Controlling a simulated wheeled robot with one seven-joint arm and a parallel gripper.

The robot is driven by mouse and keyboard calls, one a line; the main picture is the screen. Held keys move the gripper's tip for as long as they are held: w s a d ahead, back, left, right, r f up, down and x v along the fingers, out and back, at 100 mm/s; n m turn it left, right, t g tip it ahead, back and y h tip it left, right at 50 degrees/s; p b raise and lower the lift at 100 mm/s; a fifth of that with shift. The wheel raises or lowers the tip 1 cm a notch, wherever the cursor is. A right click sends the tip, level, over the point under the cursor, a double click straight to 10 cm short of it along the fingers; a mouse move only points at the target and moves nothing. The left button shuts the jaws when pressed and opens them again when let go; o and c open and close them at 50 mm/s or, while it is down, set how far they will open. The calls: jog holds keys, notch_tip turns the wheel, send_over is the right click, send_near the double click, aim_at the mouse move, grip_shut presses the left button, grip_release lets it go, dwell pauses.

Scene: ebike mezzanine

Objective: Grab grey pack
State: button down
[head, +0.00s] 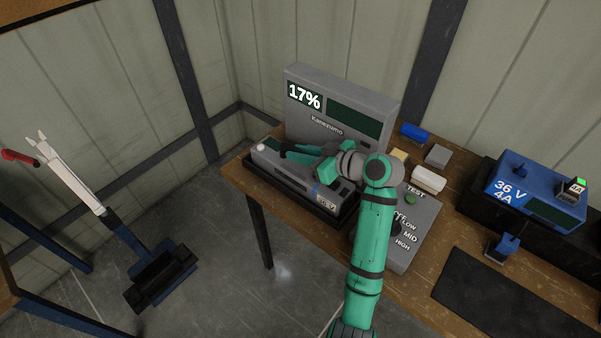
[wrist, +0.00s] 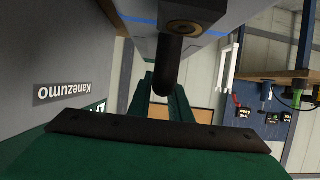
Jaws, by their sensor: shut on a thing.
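The grey pack (head: 288,180) is a long box with a blue stripe and a small label near its right end. It lies in a black cradle (head: 318,217) at the table's left edge, in front of the tester. My gripper (head: 286,150) reaches over the pack from the right and is shut at its upper side. The fingers partly hide the pack, and the exact grip is hard to see. In the wrist view the pack's grey side with its blue stripe (wrist: 215,33) is close at the top.
The grey tester (head: 345,118) reads 17% and stands right behind the pack. A control box (head: 408,236), a blue block (head: 414,132), small blocks and a blue charger (head: 537,190) are to the right. A dark mat (head: 505,290) lies at front right. Floor to the left holds a stand (head: 160,275).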

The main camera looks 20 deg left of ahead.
jog(key=shift+d, duration=0.1)
jog(key=shift+r, duration=0.2)
jog(key=shift+w, duration=0.1)
